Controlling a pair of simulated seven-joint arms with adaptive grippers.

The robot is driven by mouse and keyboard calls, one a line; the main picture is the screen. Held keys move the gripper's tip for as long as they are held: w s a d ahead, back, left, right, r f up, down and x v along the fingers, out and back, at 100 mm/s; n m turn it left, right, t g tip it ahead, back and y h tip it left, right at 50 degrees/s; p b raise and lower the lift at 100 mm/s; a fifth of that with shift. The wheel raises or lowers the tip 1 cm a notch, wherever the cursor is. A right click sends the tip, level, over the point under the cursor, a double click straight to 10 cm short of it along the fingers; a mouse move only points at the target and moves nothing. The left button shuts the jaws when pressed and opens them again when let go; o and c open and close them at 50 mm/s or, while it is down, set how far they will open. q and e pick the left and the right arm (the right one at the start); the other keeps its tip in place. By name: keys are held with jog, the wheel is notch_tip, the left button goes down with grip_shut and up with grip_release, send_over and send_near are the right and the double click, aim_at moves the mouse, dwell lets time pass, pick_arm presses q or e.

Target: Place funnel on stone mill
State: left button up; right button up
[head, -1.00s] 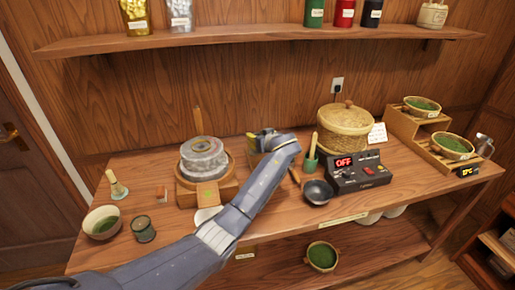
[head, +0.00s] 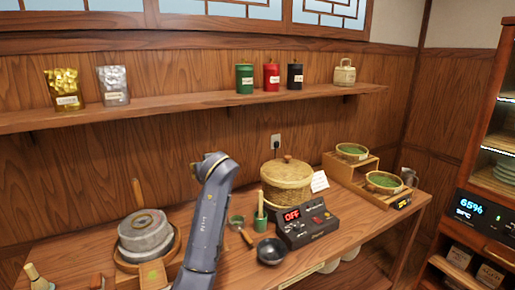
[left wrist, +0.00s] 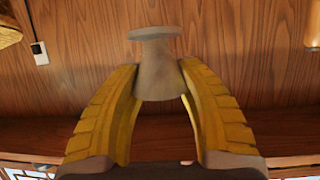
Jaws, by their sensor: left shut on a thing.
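My left gripper (left wrist: 160,78) has its yellow fingers closed on a grey-brown flared piece (left wrist: 155,46), which looks like the funnel. The piece has a flat disc at one end, a narrow neck and a wider body between the fingers. In the head view the left arm rises before the table; its bent wrist hides the fingers and the held piece. The round grey stone mill (head: 146,234) stands on a wooden base at the left of the table, left of my arm and apart from it. My right gripper is not in view.
Right of my arm are a green-filled scoop (head: 237,221), a green cup (head: 260,221), a black bowl (head: 271,251), a control box (head: 308,226) and a lidded basket (head: 287,183). A whisk (head: 38,279) stands at lower left. A wall shelf (head: 200,101) runs above.

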pick_arm(q)
jog(key=s+f+m+h, duration=0.2)
jog(key=s+f, duration=0.3)
jog(key=s, duration=0.4)
jog(key=s+d+f+m+t+h, duration=0.15)
jog(key=s+f, duration=0.25)
jog(key=s, duration=0.4)
jog(key=s+f+m+h, duration=0.25)
jog(key=s+f, duration=0.25)
jog(key=s, duration=0.4)
jog(key=w+r, duration=0.4)
jog(key=r, duration=0.3)
jog(key=w+r+n+y, duration=0.2)
jog(key=w, duration=0.5)
jog(key=w+a+r+n+g+y, duration=0.1)
jog(key=w+r+n+y, duration=0.1)
jog(key=w, duration=0.6)
jog(key=w+r+n+g+y, duration=0.1)
jog(key=w+r+n+y, duration=0.1)
jog(key=w, duration=0.5)
jog(key=shift+w+a+r, duration=0.15)
jog(key=shift+a+r, duration=0.15)
jog(key=f+n+y, duration=0.1)
jog(key=w+a+f+g, duration=0.1)
jog(key=f, duration=0.1)
jog(key=a+f+n+y, duration=0.1)
jog(key=shift+w+a+f+n+y, duration=0.15)
jog(key=shift+w+f+n+y, duration=0.1)
jog(key=shift+w+n+y, duration=0.05)
